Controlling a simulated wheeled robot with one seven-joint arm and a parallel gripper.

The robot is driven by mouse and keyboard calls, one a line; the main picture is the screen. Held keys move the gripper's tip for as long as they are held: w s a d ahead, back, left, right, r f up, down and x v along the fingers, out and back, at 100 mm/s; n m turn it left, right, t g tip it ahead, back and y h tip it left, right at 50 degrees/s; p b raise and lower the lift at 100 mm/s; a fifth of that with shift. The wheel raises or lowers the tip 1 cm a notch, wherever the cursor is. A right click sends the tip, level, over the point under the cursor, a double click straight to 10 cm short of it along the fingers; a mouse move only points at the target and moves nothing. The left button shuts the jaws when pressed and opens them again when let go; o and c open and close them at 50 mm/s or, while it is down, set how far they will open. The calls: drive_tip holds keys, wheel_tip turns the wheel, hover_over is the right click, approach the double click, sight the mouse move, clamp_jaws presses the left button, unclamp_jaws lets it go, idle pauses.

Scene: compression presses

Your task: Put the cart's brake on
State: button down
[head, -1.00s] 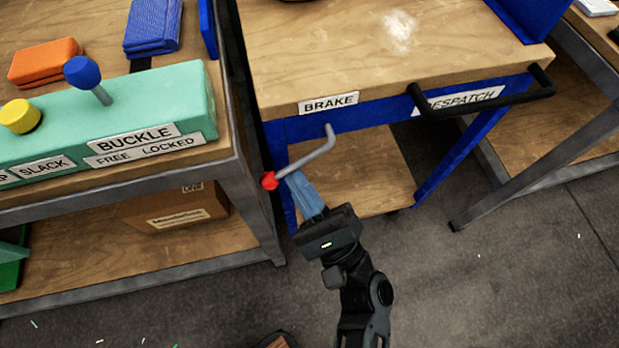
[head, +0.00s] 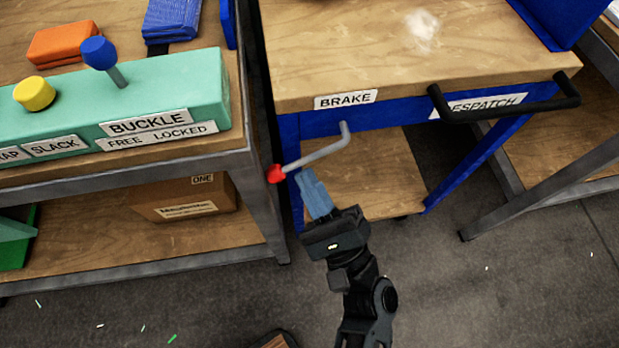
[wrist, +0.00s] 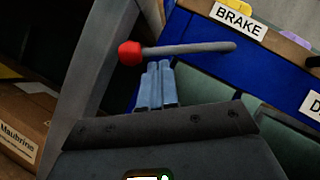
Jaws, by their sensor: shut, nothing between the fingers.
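The brake lever (head: 322,155) is a bent grey rod with a red knob (head: 275,173) at its left end. It sticks out under the BRAKE label (head: 345,99) on the blue front rail of the cart (head: 388,119). My gripper (head: 306,174) is shut and empty, its blue fingers just below the rod, right of the knob. In the wrist view the rod (wrist: 190,48) crosses just beyond the fingertips (wrist: 158,66), with the red knob (wrist: 130,53) to their left. I cannot tell whether the fingers touch the rod.
A bench (head: 200,148) with a teal buckle fixture (head: 170,95) stands close on the left, its grey leg (head: 265,205) near my gripper. The cart's black handle (head: 510,108) juts out at the right. The floor (head: 440,290) in front is mostly clear.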

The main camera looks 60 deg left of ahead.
drive_tip(key=a+f+b+v, duration=0.1)
drive_tip(key=v, duration=1.1)
drive_tip(key=shift+w+d+f+b, duration=0.15)
drive_tip(key=shift+w+f+b, duration=0.25)
drive_tip(key=shift+w+f, duration=0.05)
